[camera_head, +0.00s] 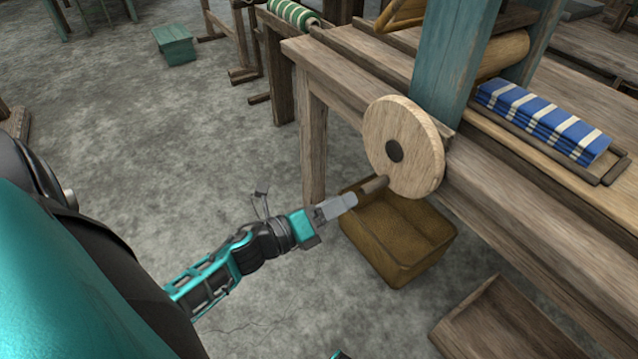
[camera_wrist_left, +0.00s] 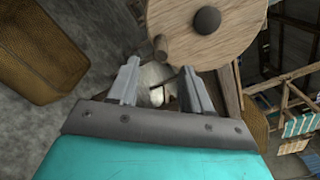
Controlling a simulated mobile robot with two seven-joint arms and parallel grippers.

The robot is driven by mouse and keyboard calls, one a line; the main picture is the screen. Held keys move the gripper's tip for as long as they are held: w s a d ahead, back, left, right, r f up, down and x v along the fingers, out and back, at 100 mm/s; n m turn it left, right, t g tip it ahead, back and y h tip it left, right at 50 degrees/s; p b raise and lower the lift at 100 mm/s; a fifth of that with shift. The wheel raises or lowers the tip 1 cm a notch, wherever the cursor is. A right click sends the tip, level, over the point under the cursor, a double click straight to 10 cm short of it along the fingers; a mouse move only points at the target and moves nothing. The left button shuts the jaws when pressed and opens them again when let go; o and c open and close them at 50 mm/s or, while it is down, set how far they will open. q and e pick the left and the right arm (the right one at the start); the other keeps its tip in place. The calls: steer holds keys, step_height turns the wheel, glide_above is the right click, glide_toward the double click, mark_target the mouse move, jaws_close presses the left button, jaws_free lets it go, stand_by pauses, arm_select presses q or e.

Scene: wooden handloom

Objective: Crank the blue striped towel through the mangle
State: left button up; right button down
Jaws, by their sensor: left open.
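The blue and white striped towel (camera_head: 545,118) lies folded on a wooden tray on the mangle's bench, right of the teal post. A wooden roller (camera_head: 503,55) shows behind that post. The round wooden crank wheel (camera_head: 404,150) is on the near side, with a dark hub and a peg handle (camera_head: 374,184) low on its left. My left gripper (camera_head: 345,200) is at the handle in the head view. In the left wrist view my left gripper (camera_wrist_left: 160,85) has its fingers apart, with the wheel (camera_wrist_left: 205,30) and its handle (camera_wrist_left: 161,45) just beyond the fingertips. My right gripper is not seen.
A brown bin (camera_head: 400,240) stands on the floor under the wheel. A wooden trough (camera_head: 505,325) lies right of it. The bench (camera_head: 500,170) runs along the right. A green stool (camera_head: 175,44) stands far back, and the stone floor at left is mostly clear.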

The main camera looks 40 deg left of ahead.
arm_select(q)
steer(key=v, duration=0.4)
steer(key=shift+s, duration=0.15)
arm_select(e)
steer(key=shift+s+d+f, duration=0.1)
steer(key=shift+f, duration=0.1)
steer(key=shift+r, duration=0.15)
arm_select(q)
steer(key=s+d+f+n+g+y+p, duration=0.1)
steer(key=s+d+n+g, duration=0.35)
steer(key=n, duration=0.95)
steer(key=s+d+f+n+g+y+p, duration=0.1)
steer(key=d+f+n+g+y, duration=0.1)
steer(key=d+n, duration=0.85)
steer(key=s+a+r+n+y+p, duration=0.1)
steer(key=a+r+n+p, duration=0.1)
steer(key=a+r+p, duration=0.4)
step_height(320, 180, up, 5)
steer(key=p, duration=1.1)
steer(key=shift+a+r+n, duration=0.15)
steer(key=shift+r+n, duration=0.05)
steer(key=shift+n, duration=0.15)
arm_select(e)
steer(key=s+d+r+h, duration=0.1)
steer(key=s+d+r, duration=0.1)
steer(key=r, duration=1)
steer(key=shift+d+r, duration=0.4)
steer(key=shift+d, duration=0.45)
